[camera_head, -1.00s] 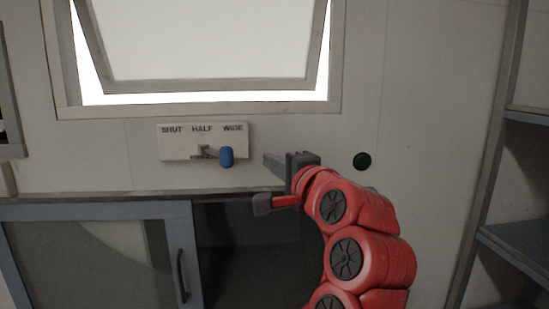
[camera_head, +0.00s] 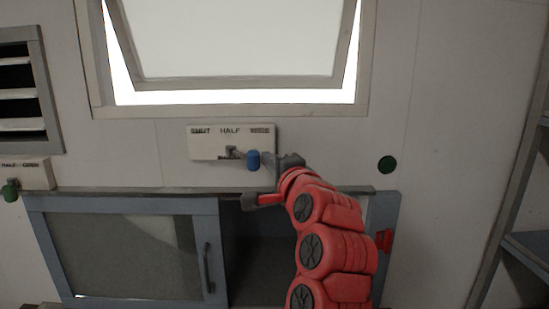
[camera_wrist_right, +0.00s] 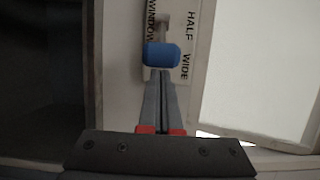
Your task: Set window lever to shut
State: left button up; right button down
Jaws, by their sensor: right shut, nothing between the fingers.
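The window lever has a blue knob (camera_head: 253,160) on a grey stem, in front of a white plate (camera_head: 203,143) marked SHUT, HALF and WIDE from left to right. The knob is toward the WIDE side. My right gripper (camera_head: 268,159) is shut and empty, with its fingertips close to the right side of the knob. In the right wrist view the blue knob (camera_wrist_right: 162,55) lies just beyond the shut fingertips (camera_wrist_right: 160,78); I cannot tell whether they touch. The window (camera_head: 232,40) above is tilted open. My left gripper is not in view.
Below is a cabinet with a sliding glass door (camera_head: 130,255), its right part open and dark. At left are a vent (camera_head: 22,90) and another lever with a green knob (camera_head: 10,190).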

jog(key=shift+a, duration=0.1)
dwell(0.3)
jog(key=shift+s+a+m+h+b, duration=0.3)
jog(key=shift+s+m+h+b, duration=0.15)
jog(key=shift+h, duration=0.35)
